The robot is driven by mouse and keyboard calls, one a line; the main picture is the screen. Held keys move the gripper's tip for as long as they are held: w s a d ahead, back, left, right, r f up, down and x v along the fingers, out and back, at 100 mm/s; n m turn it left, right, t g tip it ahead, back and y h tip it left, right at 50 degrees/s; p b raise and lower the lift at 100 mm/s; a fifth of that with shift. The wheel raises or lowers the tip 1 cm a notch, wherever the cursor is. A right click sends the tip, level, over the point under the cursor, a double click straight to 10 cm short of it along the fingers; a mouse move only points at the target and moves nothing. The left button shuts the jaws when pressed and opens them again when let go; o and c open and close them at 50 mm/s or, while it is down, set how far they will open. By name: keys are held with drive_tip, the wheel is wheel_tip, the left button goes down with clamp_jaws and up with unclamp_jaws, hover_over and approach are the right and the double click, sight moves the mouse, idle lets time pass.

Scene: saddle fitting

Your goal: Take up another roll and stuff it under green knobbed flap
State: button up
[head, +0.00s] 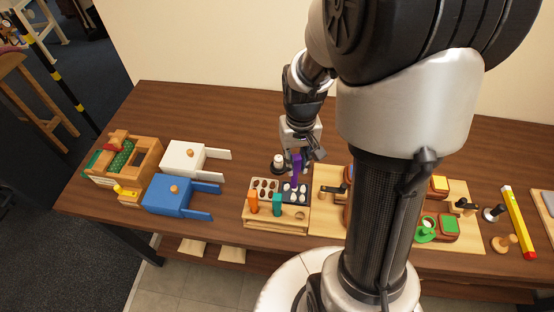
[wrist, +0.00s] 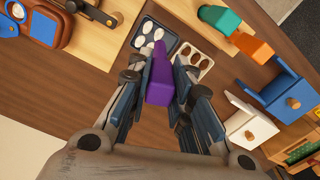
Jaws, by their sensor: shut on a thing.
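My gripper (head: 300,150) is shut on a purple tapered piece (wrist: 159,80), which also shows in the head view (head: 296,167).
An orange piece (head: 253,202) and a teal piece (head: 277,204) stand at the front of the rolls' wooden stand. A yellow bar (head: 517,222) lies far right.

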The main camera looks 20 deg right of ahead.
sight(296, 176)
drive_tip(key=shift+s+d, duration=0.1)
drive_tip(key=shift+d, duration=0.05)
drive_tip(key=shift+f+b, duration=2.15)
drive_tip(key=shift+f, duration=0.35)
drive_tip(key=shift+f+b, duration=0.7)
drive_tip(key=shift+f, duration=0.4)
idle(0.4)
drive_tip(key=shift+r+p, duration=2.95)
drive_tip(key=shift+r, duration=0.65)
